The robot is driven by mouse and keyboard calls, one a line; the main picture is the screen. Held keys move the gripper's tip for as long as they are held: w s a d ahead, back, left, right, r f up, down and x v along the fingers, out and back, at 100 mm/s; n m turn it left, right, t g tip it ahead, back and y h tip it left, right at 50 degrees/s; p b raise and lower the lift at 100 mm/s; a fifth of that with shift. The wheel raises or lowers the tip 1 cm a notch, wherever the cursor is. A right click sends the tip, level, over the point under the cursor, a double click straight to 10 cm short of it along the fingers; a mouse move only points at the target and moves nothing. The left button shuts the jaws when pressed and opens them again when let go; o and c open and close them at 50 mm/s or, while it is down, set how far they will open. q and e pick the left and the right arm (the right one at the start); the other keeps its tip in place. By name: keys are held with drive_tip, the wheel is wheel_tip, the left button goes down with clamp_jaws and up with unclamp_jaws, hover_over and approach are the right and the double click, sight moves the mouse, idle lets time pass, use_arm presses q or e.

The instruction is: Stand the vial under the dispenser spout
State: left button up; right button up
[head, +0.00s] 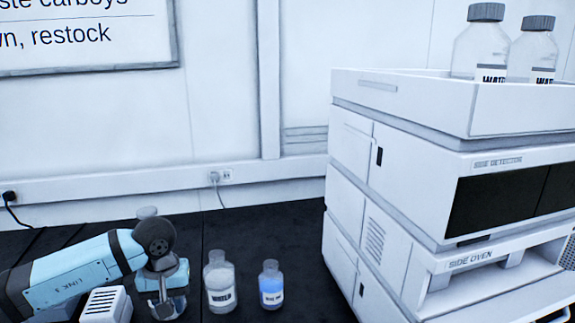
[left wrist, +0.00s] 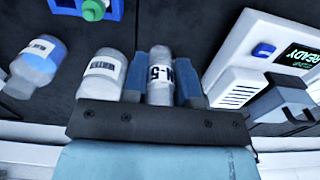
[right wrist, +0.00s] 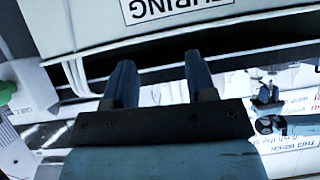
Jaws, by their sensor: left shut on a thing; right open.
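The vial (left wrist: 160,72) is a clear, narrow container with a dark-lettered label reading "N-5" in the left wrist view. My left gripper (left wrist: 161,88) is shut on it, with a blue finger on either side. In the head view my left gripper (head: 165,275) is low at the left, and the vial is hard to make out there. A white unit with a green READY screen (left wrist: 300,60) stands right of the vial in the left wrist view; I take it as the dispenser. I cannot clearly tell its spout. My right gripper (right wrist: 162,80) is open and empty.
A white-labelled bottle (head: 219,284) and a blue-filled bottle (head: 271,286) stand right of my left gripper on the dark bench (head: 255,240). A large white instrument stack (head: 385,180) fills the right side. A pale panel (right wrist: 85,25) lies beyond my right gripper.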

use_arm(q)
drive_tip(key=m, duration=0.1)
drive_tip(key=w+f+m, duration=0.1)
drive_tip(key=shift+f+m, duration=0.2)
drive_tip(key=shift+m, duration=0.1)
drive_tip(key=r+p, duration=0.1)
drive_tip(key=p, duration=0.1)
drive_tip(key=s+r+p, duration=0.1)
drive_tip(key=r, duration=0.1)
drive_tip(key=s+r+p, duration=0.1)
drive_tip(key=p, duration=0.1)
drive_tip(key=shift+s+r+p, duration=0.15)
drive_tip(key=shift+r+p, duration=0.05)
drive_tip(key=shift+p, duration=0.1)
drive_tip(key=s+r+p, duration=0.4)
drive_tip(key=r+p, duration=0.3)
drive_tip(key=p, duration=0.1)
drive_tip(key=s+r+p, duration=0.4)
drive_tip(key=r+p, duration=0.3)
drive_tip(key=p, duration=0.2)
drive_tip(key=shift+r, duration=0.25)
use_arm(e)
wheel_tip(320, 180, up, 16)
drive_tip(key=s+d, duration=0.1)
drive_tip(key=shift+s+d+h, duration=0.15)
drive_tip(key=shift+d+h, duration=0.15)
drive_tip(key=shift+r, duration=0.15)
